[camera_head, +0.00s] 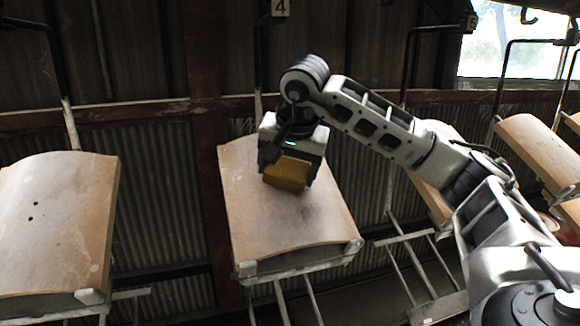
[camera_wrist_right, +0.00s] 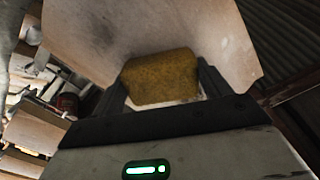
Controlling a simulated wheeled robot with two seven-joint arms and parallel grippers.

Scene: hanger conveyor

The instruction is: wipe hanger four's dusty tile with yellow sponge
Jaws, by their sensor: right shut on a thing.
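The hanger marked 4 (camera_head: 280,7) carries a curved tan tile (camera_head: 285,225) in the middle of the head view. The tile's upper part shows a greyish, dusty look. My right gripper (camera_head: 287,165) is over the upper middle of this tile, shut on a yellow sponge (camera_head: 286,174). In the right wrist view the sponge (camera_wrist_right: 162,77) sits between the two fingers, with the tile (camera_wrist_right: 140,28) right behind it. The sponge looks to be at the tile's face, but I cannot tell if it touches. My left gripper is not in view.
Another tile (camera_head: 57,225) hangs at the left on its own hanger. More tiles (camera_head: 540,150) hang at the right, partly behind my right arm. An empty metal rack (camera_head: 420,270) is at the lower right of the middle tile. A corrugated wall stands behind.

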